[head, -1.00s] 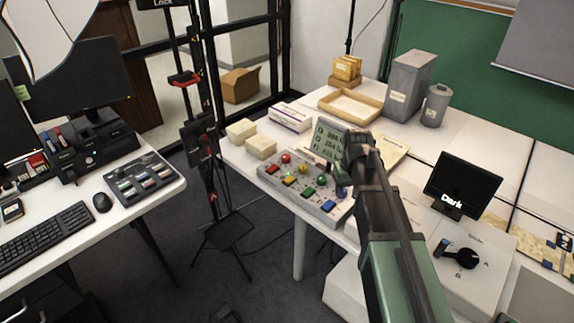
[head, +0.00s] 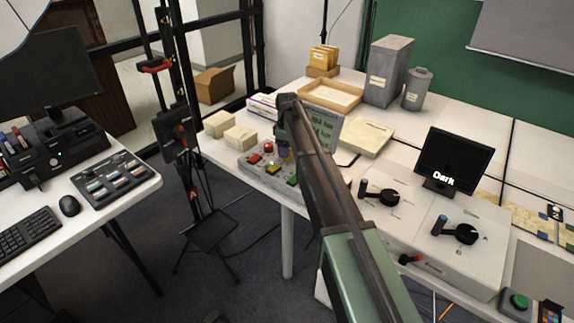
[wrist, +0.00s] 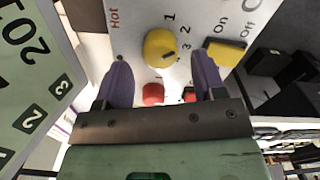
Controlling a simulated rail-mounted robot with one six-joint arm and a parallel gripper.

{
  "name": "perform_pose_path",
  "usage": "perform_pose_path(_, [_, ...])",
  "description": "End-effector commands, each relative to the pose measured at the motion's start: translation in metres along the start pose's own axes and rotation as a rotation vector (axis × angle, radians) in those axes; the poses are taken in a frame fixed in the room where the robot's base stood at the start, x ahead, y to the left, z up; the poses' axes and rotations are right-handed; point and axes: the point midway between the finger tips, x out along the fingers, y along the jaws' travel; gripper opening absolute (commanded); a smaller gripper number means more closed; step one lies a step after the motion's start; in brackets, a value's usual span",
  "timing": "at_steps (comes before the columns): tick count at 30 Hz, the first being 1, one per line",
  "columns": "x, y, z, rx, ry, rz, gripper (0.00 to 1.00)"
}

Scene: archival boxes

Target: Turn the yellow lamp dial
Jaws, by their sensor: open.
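The yellow lamp dial (wrist: 160,47) is a round knob with a dark pointer mark, beside the numbers 1, 2 and 3 on a pale control panel (wrist: 190,15). In the wrist view it lies between and slightly beyond the two purple fingertips of my gripper (wrist: 162,75). The fingers are spread wide with nothing held, and I see no contact with the dial. In the head view my gripper (head: 284,150) is over the control panel (head: 256,172), and my arm hides the dial there.
A yellow On/Off switch (wrist: 225,53) is close to the right finger, and a red knob (wrist: 153,92) shows between the fingers. A display (head: 325,128) stands behind the panel. Cream boxes (head: 239,138) sit to its left, and black-knobbed units (head: 462,234) to its right.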

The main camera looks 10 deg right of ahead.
Motion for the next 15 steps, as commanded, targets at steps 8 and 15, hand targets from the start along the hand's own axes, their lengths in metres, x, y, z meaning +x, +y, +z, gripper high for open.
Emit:
perform_pose_path(8, [0.0258, -0.0001, 0.0, 0.001, 0.0, 0.0, 0.64])
perform_pose_path(15, [0.0243, -0.0001, 0.0, 0.001, 0.0, 0.0, 0.48])
